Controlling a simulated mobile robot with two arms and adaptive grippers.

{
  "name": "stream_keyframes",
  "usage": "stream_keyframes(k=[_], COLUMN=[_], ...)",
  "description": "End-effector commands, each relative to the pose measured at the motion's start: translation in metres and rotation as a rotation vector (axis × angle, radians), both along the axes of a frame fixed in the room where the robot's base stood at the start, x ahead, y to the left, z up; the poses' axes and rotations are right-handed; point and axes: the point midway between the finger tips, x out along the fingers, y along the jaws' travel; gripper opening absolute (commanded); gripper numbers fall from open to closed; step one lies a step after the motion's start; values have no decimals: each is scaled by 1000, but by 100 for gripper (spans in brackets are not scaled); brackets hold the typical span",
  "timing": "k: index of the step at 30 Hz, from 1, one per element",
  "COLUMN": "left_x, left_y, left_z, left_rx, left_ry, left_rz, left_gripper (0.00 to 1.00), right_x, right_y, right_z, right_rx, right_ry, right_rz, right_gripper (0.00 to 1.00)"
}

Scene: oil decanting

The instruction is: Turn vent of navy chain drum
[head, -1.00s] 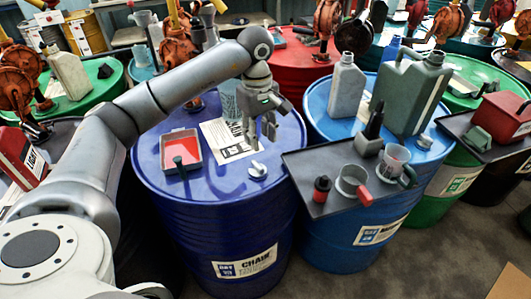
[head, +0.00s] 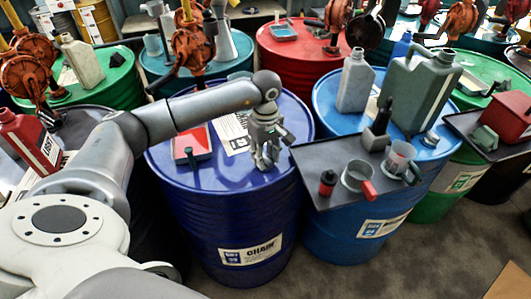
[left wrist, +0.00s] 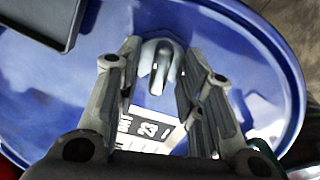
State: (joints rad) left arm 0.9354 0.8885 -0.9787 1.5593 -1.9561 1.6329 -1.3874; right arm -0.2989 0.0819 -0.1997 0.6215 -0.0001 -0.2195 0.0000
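The navy drum (head: 225,215) with the "CHAIN" label (head: 250,250) stands in the middle of the head view. My left gripper (head: 265,165) is low over the right front part of its lid, pointing down. In the left wrist view my left gripper (left wrist: 165,90) is open. The silver vent (left wrist: 160,62) shows there between the two fingers, with blue lid visible on both sides of it, so the fingers look apart from it. In the head view the vent is hidden by the fingers. My right gripper is not in view.
On the navy lid a red-filled tray (head: 192,143) and a white sheet (head: 229,132) lie behind the gripper. A pump (head: 190,45) stands behind.

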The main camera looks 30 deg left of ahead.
Motion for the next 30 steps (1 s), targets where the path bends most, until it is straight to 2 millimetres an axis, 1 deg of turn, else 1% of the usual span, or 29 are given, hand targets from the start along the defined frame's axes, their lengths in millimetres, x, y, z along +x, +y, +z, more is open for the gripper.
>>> stream_keyframes(k=[4, 12, 23, 30], left_x=[0, 0, 0, 0], left_y=[0, 0, 0, 0], left_z=[0, 0, 0, -1], left_rx=[0, 0, 0, 0], left_ry=[0, 0, 0, -1], left_rz=[0, 0, 32, 161], left_gripper=[34, 0, 0, 0], right_x=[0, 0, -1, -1], right_y=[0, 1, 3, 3], right_z=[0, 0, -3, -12], right_rx=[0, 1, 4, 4], right_ry=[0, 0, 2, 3], right_rz=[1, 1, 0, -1], right_gripper=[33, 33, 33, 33])
